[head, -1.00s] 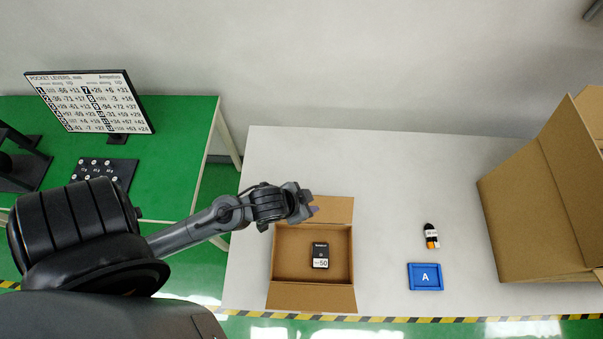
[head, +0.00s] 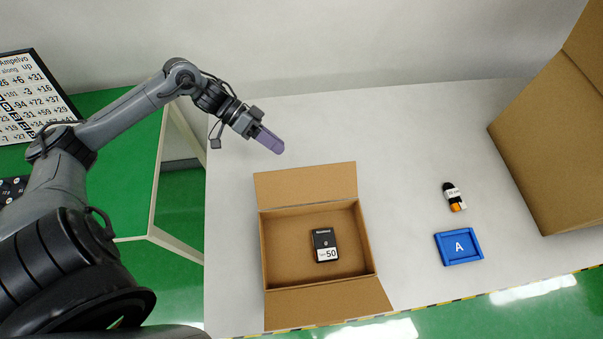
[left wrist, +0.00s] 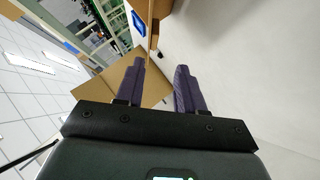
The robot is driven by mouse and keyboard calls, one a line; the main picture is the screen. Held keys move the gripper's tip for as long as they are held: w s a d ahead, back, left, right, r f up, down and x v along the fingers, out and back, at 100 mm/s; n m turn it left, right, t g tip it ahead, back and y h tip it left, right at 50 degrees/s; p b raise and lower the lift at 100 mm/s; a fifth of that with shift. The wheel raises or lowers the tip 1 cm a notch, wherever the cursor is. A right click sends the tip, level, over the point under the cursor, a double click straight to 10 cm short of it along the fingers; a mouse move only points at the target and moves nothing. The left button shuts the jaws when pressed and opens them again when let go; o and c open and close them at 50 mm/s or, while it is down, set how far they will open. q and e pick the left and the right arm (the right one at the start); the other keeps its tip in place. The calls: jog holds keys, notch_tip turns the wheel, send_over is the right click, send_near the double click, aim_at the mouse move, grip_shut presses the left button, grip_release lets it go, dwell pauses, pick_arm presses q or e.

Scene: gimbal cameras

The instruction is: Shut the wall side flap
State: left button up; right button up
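The small open cardboard box (head: 263,255) stands on the white table with its wall side flap (head: 305,184) folded outward toward the wall. The opposite near flap (head: 328,303) is also folded out. A black device marked 50 (head: 325,245) lies inside the box. My left gripper (head: 270,140) is above the table, on the wall side of that flap, apparently apart from it. In the left wrist view its two purple fingers (left wrist: 158,85) are spread with nothing held, and a cardboard panel (left wrist: 115,82) shows beyond them. My right gripper is out of view.
A blue tray marked A (head: 458,246) and a small black and orange bottle (head: 454,197) lie right of the box. A large cardboard box (head: 555,140) stands at the far right. The table (head: 400,130) behind the flap is clear.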

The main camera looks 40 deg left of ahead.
pick_arm(q)
jog(key=a, duration=0.1)
jog(key=b, duration=0.2)
send_near(307, 185)
jog(key=w+d+f, duration=0.2)
jog(key=w+d, duration=0.2)
jog(key=w, duration=0.1)
jog(key=shift+n+g+h, duration=0.3)
jog(key=shift+d+f, duration=0.1)
grip_shut()
